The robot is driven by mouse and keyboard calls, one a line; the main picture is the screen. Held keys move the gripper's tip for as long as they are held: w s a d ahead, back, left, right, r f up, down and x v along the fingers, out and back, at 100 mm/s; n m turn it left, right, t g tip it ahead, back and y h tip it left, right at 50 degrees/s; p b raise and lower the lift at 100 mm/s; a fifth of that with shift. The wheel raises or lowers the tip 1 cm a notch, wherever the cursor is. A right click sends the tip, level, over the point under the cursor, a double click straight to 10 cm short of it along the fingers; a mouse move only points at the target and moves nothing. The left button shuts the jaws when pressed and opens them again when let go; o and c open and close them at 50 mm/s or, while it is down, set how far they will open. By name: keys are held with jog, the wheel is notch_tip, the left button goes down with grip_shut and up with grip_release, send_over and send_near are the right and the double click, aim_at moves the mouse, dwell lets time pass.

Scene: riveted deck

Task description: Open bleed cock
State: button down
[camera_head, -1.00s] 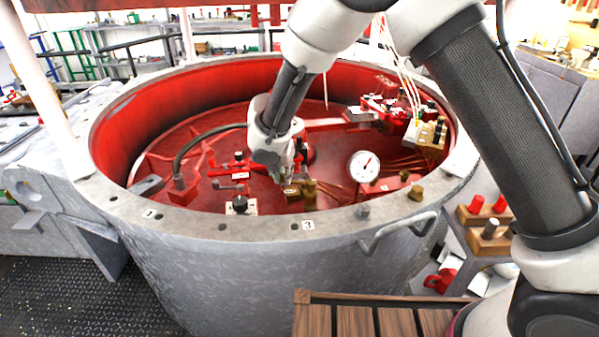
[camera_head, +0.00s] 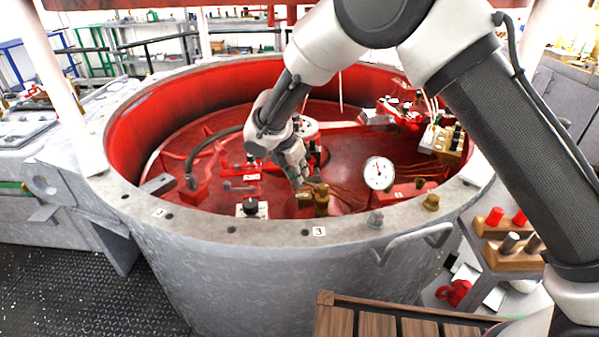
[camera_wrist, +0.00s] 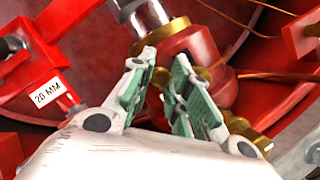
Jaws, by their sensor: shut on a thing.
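The bleed cock looks like the brass fitting (camera_head: 320,206) standing inside the red-lined drum (camera_head: 230,228), near its front rim. My gripper (camera_head: 304,184) reaches down to it from above, tilted. In the wrist view, my gripper's green-padded fingers (camera_wrist: 162,82) are close together, with a small brass handle (camera_wrist: 202,74) between and behind them. The gripper is shut on this handle. More brass (camera_wrist: 247,130) shows right of the fingers. The fingers hide part of the handle, so its exact angle cannot be told.
A white dial gauge (camera_head: 379,173) stands right of the cock. A black-knobbed block (camera_head: 250,207) and red valve parts (camera_head: 240,176) are to its left. A wooden slatted step (camera_head: 350,318) is in front.

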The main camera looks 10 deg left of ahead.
jog(key=c, duration=1.3)
grip_release()
jog(key=shift+c, duration=0.2)
jog(key=shift+r, duration=0.1)
jog(key=v, duration=1.2)
